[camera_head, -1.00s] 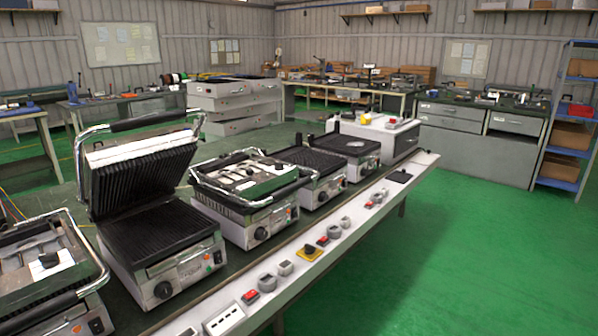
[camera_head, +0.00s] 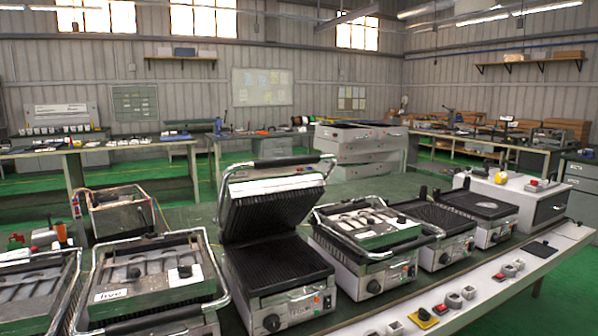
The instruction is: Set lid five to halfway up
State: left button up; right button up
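A contact grill with a white label reading "five" stands at the front left, and its lid five (camera_head: 155,270) lies down, closed, with a metal bar handle around it. To its right a grill has its ribbed lid (camera_head: 272,205) raised, tilted back, over a ribbed lower plate (camera_head: 275,262). Further right another grill has its lid (camera_head: 366,222) down. At the far left edge, another grill with its lid (camera_head: 35,290) down is partly cut off. Neither of my grippers is in view.
The grills stand in a row on a long bench. Two open hotplates (camera_head: 432,215) and a white box with buttons (camera_head: 510,190) continue the row to the right. A pale control strip (camera_head: 500,290) runs along the front. An open metal box (camera_head: 120,210) stands behind.

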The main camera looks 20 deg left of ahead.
aim_at(159, 289)
jog(key=u, duration=1.6)
